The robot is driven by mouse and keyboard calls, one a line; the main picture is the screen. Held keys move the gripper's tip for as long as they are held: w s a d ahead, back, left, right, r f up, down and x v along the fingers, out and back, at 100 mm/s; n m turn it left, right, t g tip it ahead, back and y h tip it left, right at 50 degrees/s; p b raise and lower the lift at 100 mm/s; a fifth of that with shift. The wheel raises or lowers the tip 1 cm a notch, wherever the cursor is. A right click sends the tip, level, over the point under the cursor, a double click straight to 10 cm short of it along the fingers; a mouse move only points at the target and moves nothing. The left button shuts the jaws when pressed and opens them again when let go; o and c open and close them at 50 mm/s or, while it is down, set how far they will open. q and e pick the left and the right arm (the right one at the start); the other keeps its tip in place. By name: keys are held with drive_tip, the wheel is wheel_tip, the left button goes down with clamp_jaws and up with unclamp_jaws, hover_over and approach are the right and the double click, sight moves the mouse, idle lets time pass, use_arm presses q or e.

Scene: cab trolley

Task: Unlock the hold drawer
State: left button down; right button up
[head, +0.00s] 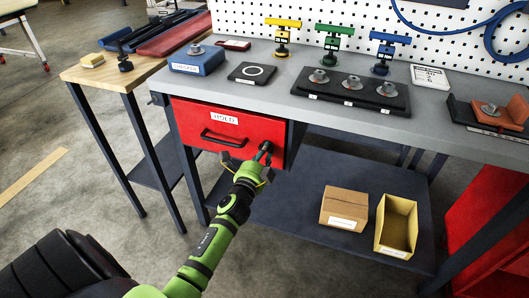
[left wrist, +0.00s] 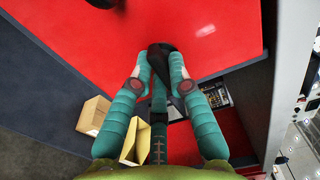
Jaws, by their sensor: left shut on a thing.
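The red hold drawer (head: 185,122) is under the grey bench top, closed, with a white HOLD label (head: 225,118) and a black bar handle (head: 221,138). A black knob-like lock part (head: 267,146) is on the drawer's front at the lower right. My left gripper (head: 262,158) reaches it from below and is shut on it. In the left wrist view the teal fingers (left wrist: 160,62) close on the black lock part (left wrist: 160,50) against the red drawer front (left wrist: 90,40). The fingers hide part of it, so its turn angle cannot be told. My right gripper is out of view.
On the bench top stand a blue checker box (head: 197,60), a black tray with several grey parts (head: 352,92) and yellow, green and blue stands. A cardboard box (head: 344,207) and an open yellow bin (head: 397,226) sit on the lower shelf. A wooden side table (head: 140,70) adjoins the left.

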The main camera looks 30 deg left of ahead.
use_arm(q)
drive_tip(key=shift+n, duration=0.4)
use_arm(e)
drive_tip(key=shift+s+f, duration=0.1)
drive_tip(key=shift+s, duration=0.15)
use_arm(q)
drive_tip(key=c, duration=1.2)
unclamp_jaws()
drive_tip(key=v, duration=1.2)
